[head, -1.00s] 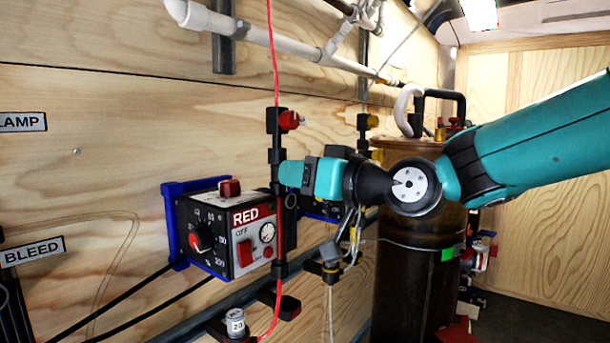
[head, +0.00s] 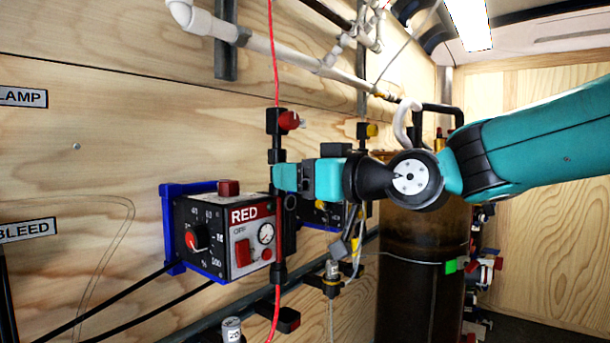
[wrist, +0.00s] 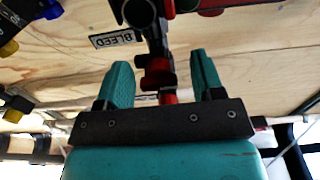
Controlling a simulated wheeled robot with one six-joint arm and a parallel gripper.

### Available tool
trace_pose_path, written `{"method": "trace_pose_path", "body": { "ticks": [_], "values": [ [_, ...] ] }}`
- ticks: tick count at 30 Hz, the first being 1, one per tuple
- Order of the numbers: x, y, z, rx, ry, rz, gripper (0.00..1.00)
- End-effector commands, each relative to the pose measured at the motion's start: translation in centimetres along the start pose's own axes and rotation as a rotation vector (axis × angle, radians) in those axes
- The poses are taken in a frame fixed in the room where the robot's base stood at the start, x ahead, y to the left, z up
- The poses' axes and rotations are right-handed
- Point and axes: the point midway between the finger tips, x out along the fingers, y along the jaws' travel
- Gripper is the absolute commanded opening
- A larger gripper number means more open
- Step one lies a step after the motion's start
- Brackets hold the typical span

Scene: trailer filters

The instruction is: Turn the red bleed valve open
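The red valve knob (head: 289,120) sits on a black fitting on the red line, at the middle of the head view. My gripper (head: 284,178) is in front of the same line, below that knob, its fingertips close to the black fitting. In the wrist view my gripper (wrist: 162,72) is open, with one teal finger on each side. A red knob on a dark fitting (wrist: 158,74) shows between the fingers, with clear gaps at both sides. Whether the knob lies within finger reach is unclear. A BLEED label (wrist: 115,38) is on the wall beside the fitting.
The black RED control box (head: 222,236) with blue brackets is on the wall at lower left of my gripper. A yellow knob (head: 372,130) and a dark brown cylinder (head: 423,270) are at right. White pipes (head: 300,58) run above.

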Motion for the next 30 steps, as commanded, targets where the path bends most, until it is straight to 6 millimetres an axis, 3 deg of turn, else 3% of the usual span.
{"method": "trace_pose_path", "body": {
  "ticks": [11,14,25,30],
  "values": [
    [-1.0,0.1,0.0,0.0,0.001,0.003,0.61],
    [-2.7,0.1,0.1,0.0,0.002,0.005,0.61],
    [-12.2,0.1,0.2,-0.001,0.002,0.009,0.61],
    [-15.4,0.1,0.1,-0.001,0.001,0.007,0.61]
  ]
}}
